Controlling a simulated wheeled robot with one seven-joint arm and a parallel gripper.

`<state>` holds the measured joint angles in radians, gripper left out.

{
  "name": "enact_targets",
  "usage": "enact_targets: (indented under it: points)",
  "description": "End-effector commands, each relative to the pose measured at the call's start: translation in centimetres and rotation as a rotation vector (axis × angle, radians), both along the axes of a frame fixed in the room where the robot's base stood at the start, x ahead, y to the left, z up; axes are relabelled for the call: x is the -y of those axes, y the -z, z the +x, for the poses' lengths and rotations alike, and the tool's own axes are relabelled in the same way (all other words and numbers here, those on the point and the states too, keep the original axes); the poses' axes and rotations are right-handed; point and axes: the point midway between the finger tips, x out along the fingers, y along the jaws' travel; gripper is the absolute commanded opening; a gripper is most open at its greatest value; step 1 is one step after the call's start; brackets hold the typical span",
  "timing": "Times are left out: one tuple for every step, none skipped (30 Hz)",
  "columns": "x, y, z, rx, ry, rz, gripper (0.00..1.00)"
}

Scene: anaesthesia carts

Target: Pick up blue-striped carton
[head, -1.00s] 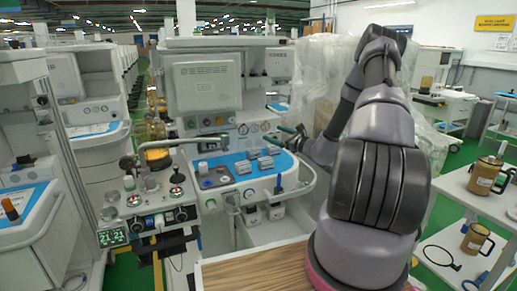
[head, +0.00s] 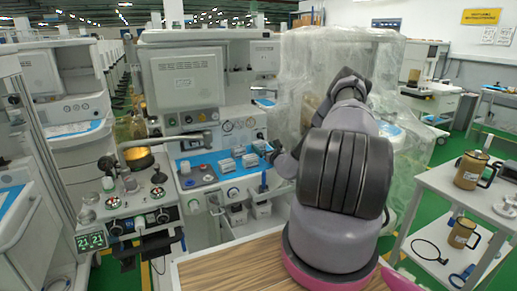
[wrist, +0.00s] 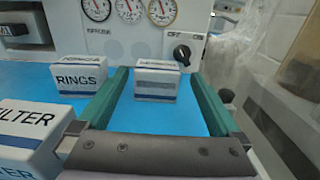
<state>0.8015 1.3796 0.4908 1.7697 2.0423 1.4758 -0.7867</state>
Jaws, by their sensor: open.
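A small white carton (wrist: 155,84) with a dark blue stripe low on its front stands upright on the blue mat (wrist: 160,117) in the wrist view. It shows between the far ends of my gripper's (wrist: 156,72) two green fingers, which are apart with a gap on both sides. A carton marked RINGS (wrist: 79,80), also blue-striped, stands left of the left finger. A carton marked FILTER (wrist: 28,135) is nearer at lower left, partly cut off. In the head view several small cartons (head: 226,165) sit on the blue top, with my gripper (head: 270,150) at their right end.
Behind the cartons rises the machine's panel with dial gauges (wrist: 130,8) and a black knob (wrist: 182,55). A plastic-draped unit (head: 310,70) stands behind my arm. A white side table (head: 440,190) with brown jugs (head: 470,170) is at right. A wooden top (head: 225,268) is in front.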

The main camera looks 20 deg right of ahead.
Motion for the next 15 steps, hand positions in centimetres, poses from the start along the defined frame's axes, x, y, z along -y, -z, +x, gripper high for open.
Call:
enact_targets:
  points:
    - [-0.2, 0.0, 0.8, 0.002, 0.000, 0.001, 1.00]
    - [-0.3, 0.0, 1.3, 0.002, 0.001, 0.001, 1.00]
    - [-0.3, 0.0, 1.9, 0.002, 0.001, 0.000, 1.00]
    - [-0.4, -0.1, 2.4, 0.003, 0.001, 0.001, 1.00]
    - [-0.4, 0.0, 2.8, 0.003, 0.000, -0.001, 1.00]
    - [-0.4, 0.0, 3.3, 0.002, 0.001, 0.000, 1.00]
    - [-0.5, 0.0, 3.6, 0.001, 0.001, 0.000, 1.00]
    - [-0.5, 0.0, 3.8, 0.001, 0.001, 0.000, 1.00]
    - [-0.5, 0.0, 4.0, 0.001, 0.001, 0.001, 1.00]
    - [-0.5, 0.0, 4.1, 0.001, 0.001, 0.002, 1.00]
    - [-0.5, 0.0, 4.2, 0.001, 0.001, 0.002, 1.00]
    - [-0.5, 0.0, 4.2, 0.001, 0.001, 0.002, 1.00]
    - [-0.5, 0.0, 4.2, 0.001, 0.001, 0.002, 1.00]
    - [-0.5, 0.0, 4.2, 0.001, 0.000, 0.001, 1.00]
    - [-0.5, 0.0, 4.2, 0.001, 0.000, 0.001, 1.00]
